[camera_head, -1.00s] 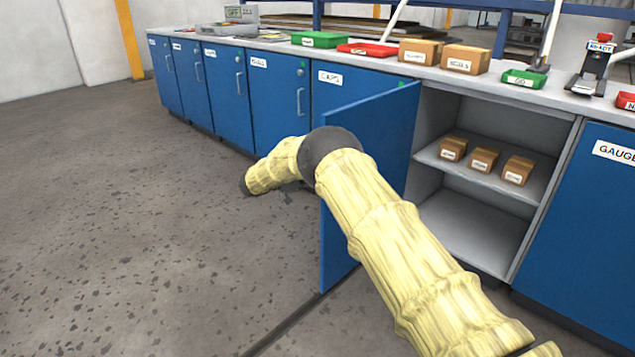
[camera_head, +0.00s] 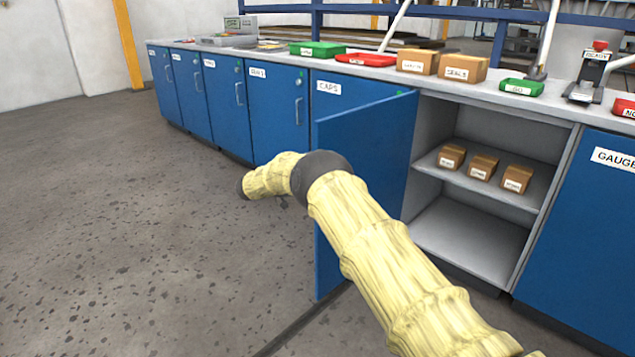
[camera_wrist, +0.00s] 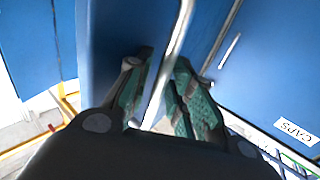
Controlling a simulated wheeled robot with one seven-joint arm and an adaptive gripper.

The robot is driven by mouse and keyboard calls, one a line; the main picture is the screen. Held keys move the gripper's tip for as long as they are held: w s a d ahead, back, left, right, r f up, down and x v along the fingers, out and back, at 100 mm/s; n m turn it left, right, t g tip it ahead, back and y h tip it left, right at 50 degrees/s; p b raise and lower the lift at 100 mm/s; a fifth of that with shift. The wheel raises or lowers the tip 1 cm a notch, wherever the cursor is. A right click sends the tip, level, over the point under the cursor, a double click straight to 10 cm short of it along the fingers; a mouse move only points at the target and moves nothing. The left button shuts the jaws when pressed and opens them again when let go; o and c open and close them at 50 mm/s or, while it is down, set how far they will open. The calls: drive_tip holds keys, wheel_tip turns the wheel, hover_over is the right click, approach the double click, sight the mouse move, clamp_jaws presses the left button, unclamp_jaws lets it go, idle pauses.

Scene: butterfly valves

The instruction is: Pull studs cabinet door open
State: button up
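The studs cabinet's blue door (camera_head: 370,140) stands wide open, swung out from a cabinet between the CAPS door and the GAUGE door. Its own label is not in view. In the head view, my arm crosses in front of the door and hides part of it. My gripper is behind the door there. In the wrist view, the two green-padded fingers of my gripper (camera_wrist: 165,92) are on either side of the silver door handle (camera_wrist: 182,30), closed in close about it. Part of the handle is hidden by the fingers.
The open cabinet (camera_head: 470,235) has a grey shelf with several small brown boxes (camera_head: 483,167). The CAPS door (camera_head: 340,92) and GAUGE door (camera_head: 580,235) are shut. The counter (camera_head: 460,84) carries trays and boxes. The floor (camera_head: 130,230) at left is clear.

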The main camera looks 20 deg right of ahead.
drive_tip(key=shift+a, duration=0.35)
drive_tip(key=w+a, duration=0.1)
drive_tip(key=a, duration=1)
drive_tip(key=shift+w+a, duration=0.35)
drive_tip(key=shift+a, duration=0.05)
drive_tip(key=shift+f, duration=0.1)
